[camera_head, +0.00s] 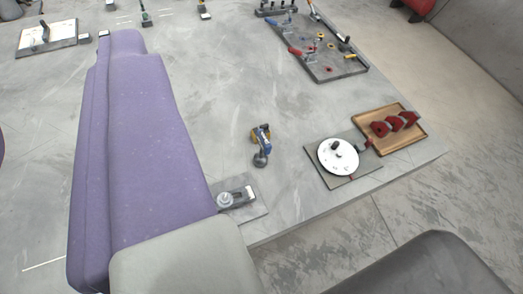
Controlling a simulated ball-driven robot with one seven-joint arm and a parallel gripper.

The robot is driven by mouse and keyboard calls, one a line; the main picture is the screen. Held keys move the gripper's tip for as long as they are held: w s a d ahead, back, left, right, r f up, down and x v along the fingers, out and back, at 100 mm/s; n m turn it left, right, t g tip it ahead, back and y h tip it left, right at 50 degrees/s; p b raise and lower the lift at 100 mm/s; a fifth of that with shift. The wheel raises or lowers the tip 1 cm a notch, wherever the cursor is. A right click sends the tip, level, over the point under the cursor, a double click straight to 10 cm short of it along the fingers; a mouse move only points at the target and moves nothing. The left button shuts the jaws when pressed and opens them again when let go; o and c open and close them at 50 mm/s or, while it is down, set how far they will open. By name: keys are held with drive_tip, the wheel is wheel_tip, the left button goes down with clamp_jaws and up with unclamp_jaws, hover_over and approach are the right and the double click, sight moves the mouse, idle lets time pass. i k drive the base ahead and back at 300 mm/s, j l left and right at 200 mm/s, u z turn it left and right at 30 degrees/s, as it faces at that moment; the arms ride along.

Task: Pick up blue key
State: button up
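A small upright item with blue, yellow-brown and dark grey parts (262,137) stands alone near the middle of the grey table. It is the nearest blue thing, but it is too small to tell if its blue part is the blue key. Another blue piece, like a handle (275,21), lies at the left edge of the dark tray at the back right. My gripper's fingertips cannot be made out in this view. A large purple and grey body, apparently part of my arm, covers the left and lower left of the table.
The grey table (215,95) has clear room around the blue item. A dark tray (350,70) holds several small tools. A plate with a white disc (338,157) and a wooden tray (366,119) with red parts sit at right. A metal fixture (238,197) touches the purple body's edge.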

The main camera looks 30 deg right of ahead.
sight(260, 159)
drive_tip(key=j+z, duration=0.25)
drive_tip(key=j, duration=0.15)
drive_tip(key=k+j+z, duration=0.25)
drive_tip(key=j+z, duration=0.25)
drive_tip(key=j, duration=0.2)
drive_tip(key=k+j+z, duration=0.25)
drive_tip(key=i+j, duration=0.05)
